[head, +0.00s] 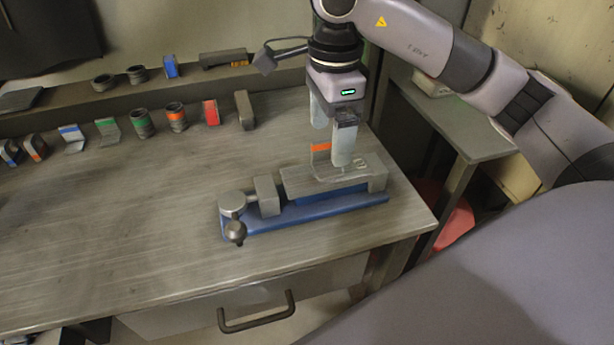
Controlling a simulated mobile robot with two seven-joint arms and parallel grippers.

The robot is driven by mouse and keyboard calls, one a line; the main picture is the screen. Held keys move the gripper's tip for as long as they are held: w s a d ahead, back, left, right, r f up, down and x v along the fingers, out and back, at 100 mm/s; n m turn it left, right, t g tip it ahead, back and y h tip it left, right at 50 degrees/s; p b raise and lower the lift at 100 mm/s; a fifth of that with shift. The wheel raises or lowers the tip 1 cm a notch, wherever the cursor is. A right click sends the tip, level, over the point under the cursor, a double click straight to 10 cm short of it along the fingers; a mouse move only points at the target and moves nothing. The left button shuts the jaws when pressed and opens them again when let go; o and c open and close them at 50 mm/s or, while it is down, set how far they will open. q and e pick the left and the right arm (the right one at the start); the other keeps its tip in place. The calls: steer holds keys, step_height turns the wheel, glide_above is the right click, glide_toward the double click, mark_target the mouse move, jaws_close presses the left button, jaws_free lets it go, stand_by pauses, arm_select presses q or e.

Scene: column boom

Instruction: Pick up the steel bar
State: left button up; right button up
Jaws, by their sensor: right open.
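A vise with a blue base (325,208) stands near the right front corner of the workbench. A grey block that looks like the steel bar (318,183) lies along it, between its grey jaw (267,196) and its right end. I cannot tell if the jaws press on it. My right gripper (332,145) points down over the vise, its two pale fingers apart. The nearer finger reaches down to the bar's top back edge, and I cannot tell if they touch. A piece with an orange band (320,149) shows beside this finger, partly hidden. My left gripper is not in view.
The workbench (130,215) is clear left of the vise. Along its back stand several banded pieces, a red one (211,112) and a grey upright block (245,110). A shelf (60,100) runs behind. A drawer handle (257,312) juts from the front.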

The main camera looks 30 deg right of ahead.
mark_target(327, 168)
steer(key=shift+a+f, duration=0.1)
steer(key=shift+a, duration=0.15)
steer(key=shift+s+d+f+p, duration=0.1)
steer(key=shift+f+p, duration=0.2)
steer(key=shift+f, duration=1.45)
steer(key=shift+d+f+p, duration=0.1)
steer(key=shift+f+p, duration=0.2)
steer(key=shift+f, duration=1.45)
steer(key=shift+r, duration=0.1)
steer(key=c, duration=1.5)
steer(key=shift+r, duration=0.1)
